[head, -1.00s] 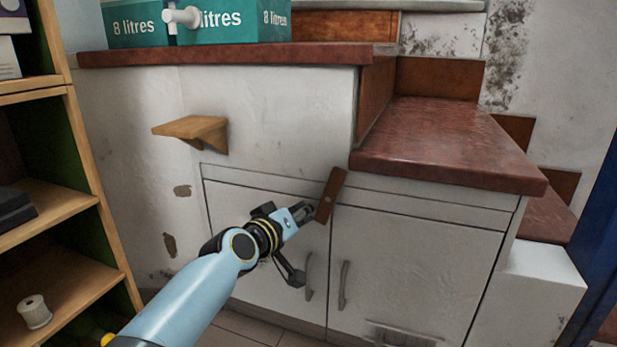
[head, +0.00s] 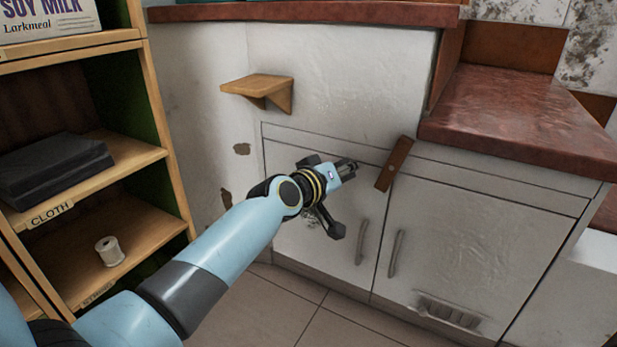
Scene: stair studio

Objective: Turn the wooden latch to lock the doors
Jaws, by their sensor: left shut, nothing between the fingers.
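The wooden latch (head: 394,164) is a short brown bar at the top of the seam between two white cupboard doors. It is tilted, its upper end leaning right and its lower end left. The left door (head: 300,235) and the right door (head: 480,240) look closed, each with a grey handle beside the seam. My left gripper (head: 349,168) is shut and empty, in front of the left door's upper part. Its tip is just left of the latch's lower end, with a small gap in the picture. My right gripper is out of view.
A small wooden bracket shelf (head: 258,88) juts from the wall above and left of the doors. A wooden shelf unit (head: 150,120) stands at the left, holding dark folded cloth (head: 55,165) and a white spool (head: 110,251). A red-brown countertop (head: 510,112) overhangs the right door.

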